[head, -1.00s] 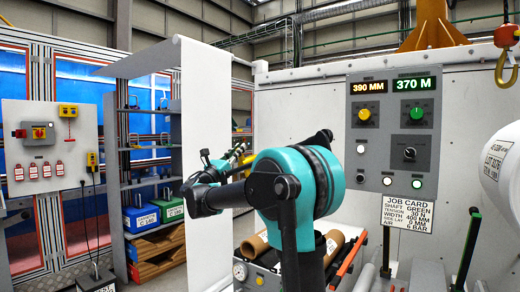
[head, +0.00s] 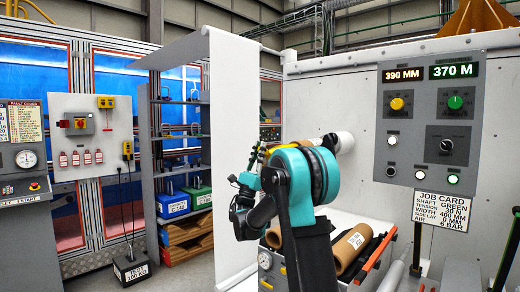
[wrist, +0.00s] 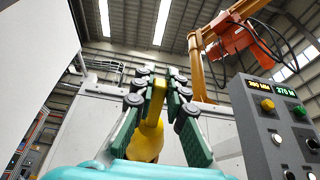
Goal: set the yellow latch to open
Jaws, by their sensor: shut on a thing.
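A yellow part (wrist: 150,138), which looks like the yellow latch, shows in the wrist view between the green-padded fingers of my gripper (wrist: 156,96).
A control panel (head: 427,125) with a yellow and a green knob is on the right. A white sheet (head: 232,130) hangs left of my arm. Cardboard rolls (head: 352,246) lie below it on the right. An orange hoist (wrist: 238,45) is overhead in the wrist view.

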